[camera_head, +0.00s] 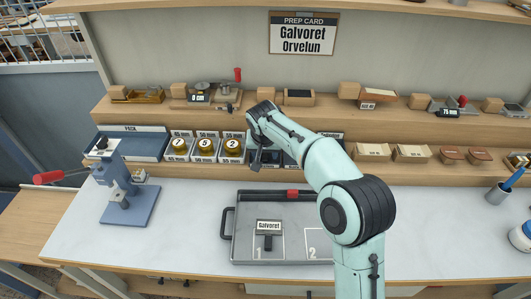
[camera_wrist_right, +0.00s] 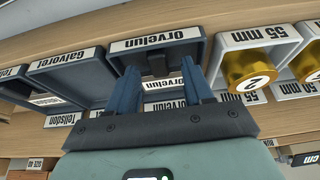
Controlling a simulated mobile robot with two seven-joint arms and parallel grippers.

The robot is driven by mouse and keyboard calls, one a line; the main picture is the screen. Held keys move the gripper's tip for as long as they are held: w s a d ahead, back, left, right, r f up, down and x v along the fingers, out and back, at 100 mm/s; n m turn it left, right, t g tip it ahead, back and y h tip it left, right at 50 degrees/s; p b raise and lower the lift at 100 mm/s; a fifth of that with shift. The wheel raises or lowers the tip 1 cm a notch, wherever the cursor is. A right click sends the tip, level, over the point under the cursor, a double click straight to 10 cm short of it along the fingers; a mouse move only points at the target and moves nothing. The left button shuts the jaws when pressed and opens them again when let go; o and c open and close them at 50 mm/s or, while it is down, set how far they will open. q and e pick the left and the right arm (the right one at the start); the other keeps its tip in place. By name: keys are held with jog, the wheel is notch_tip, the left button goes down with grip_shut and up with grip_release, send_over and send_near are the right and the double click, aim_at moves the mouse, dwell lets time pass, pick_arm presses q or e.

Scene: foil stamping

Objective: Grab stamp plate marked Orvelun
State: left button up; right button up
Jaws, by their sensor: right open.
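My right gripper (camera_wrist_right: 161,82) is open at the parts shelf. In the wrist view its two blue fingers reach to the bin labelled Orvelun (camera_wrist_right: 157,39). A dark stamp-plate handle (camera_wrist_right: 158,64) and a white Orvelun label (camera_wrist_right: 172,84) show between the fingers. I cannot tell whether the fingers touch the plate. In the head view my right gripper (camera_head: 265,163) covers most of that bin. A stamp plate marked Galvoret (camera_head: 268,227) lies in slot 1 of the grey tray (camera_head: 240,247); slot 2 is empty. My left gripper is not in view.
Beside the Orvelun bin are a Galvoret bin (camera_wrist_right: 68,62) and a bin with a gold 55 mm roll (camera_wrist_right: 248,68). A blue press with a red handle (camera_head: 125,190) stands at the left. A prep card (camera_head: 303,33) reads Galvoret, Orvelun.

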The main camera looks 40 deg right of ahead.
jog(key=shift+w+d+f, duration=0.1)
jog(key=shift+w+f, duration=0.05)
jog(key=shift+f, duration=0.2)
grip_shut()
jog(key=shift+r, duration=0.1)
jog(key=shift+r, duration=0.1)
